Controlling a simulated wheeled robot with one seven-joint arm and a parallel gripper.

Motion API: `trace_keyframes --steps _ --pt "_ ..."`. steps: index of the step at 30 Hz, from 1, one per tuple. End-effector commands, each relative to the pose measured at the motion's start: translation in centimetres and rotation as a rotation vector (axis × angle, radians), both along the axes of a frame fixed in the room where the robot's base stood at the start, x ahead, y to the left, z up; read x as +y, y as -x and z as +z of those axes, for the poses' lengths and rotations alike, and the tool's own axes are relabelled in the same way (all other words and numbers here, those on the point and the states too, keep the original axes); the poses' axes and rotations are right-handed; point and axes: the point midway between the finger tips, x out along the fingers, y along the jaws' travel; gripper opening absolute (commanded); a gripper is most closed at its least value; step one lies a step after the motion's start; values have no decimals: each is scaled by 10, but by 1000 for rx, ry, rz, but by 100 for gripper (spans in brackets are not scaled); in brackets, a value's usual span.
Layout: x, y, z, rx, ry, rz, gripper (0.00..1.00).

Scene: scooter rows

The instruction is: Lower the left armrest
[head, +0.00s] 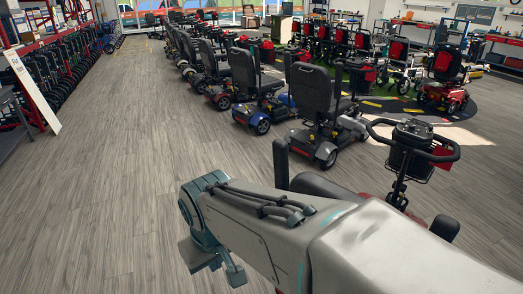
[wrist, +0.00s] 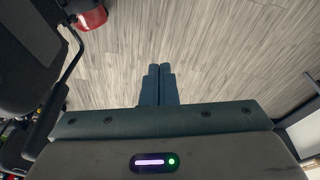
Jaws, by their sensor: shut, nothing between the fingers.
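The nearest scooter is partly hidden behind my arm in the head view; its handlebar (head: 412,145) and part of its dark seat (head: 318,185) show. A dark armrest (head: 281,162) stands upright at the far side of that seat, which appears to be the left one. Another dark pad (head: 445,228), apparently the other armrest, lies low at the near side. My gripper (head: 217,262) hangs over the floor, left of the scooter and apart from the armrest. In the wrist view my gripper (wrist: 159,68) has its fingers together, empty, above bare floor.
In the wrist view, dark scooter parts (wrist: 25,65) fill the left side, with a red part (wrist: 91,17) at the top. A row of scooters (head: 318,100) stretches behind. A white board (head: 32,90) leans at the left rack. The wood floor (head: 130,140) on the left is clear.

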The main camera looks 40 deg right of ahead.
Motion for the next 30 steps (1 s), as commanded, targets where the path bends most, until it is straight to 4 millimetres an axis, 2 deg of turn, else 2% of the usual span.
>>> trace_keyframes --steps 2,5,9,14,18,22,26,30 --pt "-8 -3 -7 55 58 46 0" --pt "-31 -10 -18 161 181 134 0" --pt "-76 -25 -30 357 399 293 0" --pt "-127 -52 -36 589 648 476 0" --pt "-164 -86 -37 792 869 638 0" --pt "-189 -126 -38 976 1077 786 0" --pt "-201 -170 -42 1139 1278 920 0" --pt "-204 -208 -48 1263 1451 1024 0"
